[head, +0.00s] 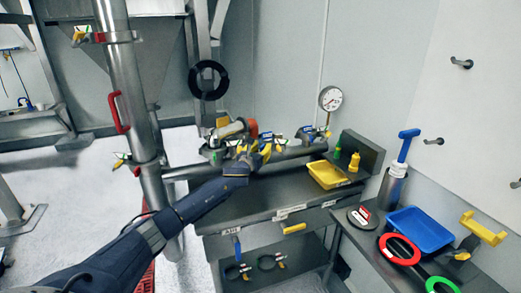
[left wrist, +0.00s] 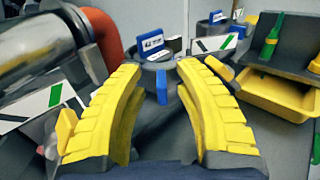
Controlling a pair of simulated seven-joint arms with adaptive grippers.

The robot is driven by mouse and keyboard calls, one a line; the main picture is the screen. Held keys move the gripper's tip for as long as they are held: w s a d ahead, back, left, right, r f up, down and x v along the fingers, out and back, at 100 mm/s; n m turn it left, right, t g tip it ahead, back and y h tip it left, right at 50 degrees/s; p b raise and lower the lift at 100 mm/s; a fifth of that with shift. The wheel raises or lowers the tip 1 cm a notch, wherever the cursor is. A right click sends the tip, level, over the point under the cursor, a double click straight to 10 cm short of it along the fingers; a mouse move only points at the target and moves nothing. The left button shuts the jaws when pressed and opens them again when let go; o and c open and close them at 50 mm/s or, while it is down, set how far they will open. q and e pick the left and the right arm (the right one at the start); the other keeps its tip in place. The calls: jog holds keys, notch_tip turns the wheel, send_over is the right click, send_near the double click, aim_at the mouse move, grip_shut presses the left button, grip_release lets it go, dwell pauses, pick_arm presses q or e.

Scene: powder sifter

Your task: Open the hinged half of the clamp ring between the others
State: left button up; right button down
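My left gripper (head: 262,149) is over the bench by the horizontal pipe (head: 290,153). In the left wrist view its yellow ribbed fingers (left wrist: 158,100) are open and apart. Between and beyond them is a dark clamp ring (left wrist: 176,68) with a blue-and-white tag (left wrist: 152,43) and a blue tab (left wrist: 161,87); I see no finger closed on it. In the head view this clamp (head: 267,138) is partly hidden by the gripper. Another clamp (head: 308,132) is to its right, and one (head: 213,152) to its left. My right gripper is not in view.
A silver cylinder with an orange-red end (head: 251,127) is close to the left finger. A yellow tray (head: 328,175) and a pressure gauge (head: 330,98) are to the right. A side table holds a blue tray (head: 420,230) and a red ring (head: 385,248).

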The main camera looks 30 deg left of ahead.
pick_arm(q)
jog(key=shift+s, duration=0.1)
jog(key=s+d, duration=0.1)
jog(key=s, duration=1)
jog(key=shift+s+d, duration=0.15)
jog(key=shift+s, duration=0.2)
jog(key=shift+c, duration=0.2)
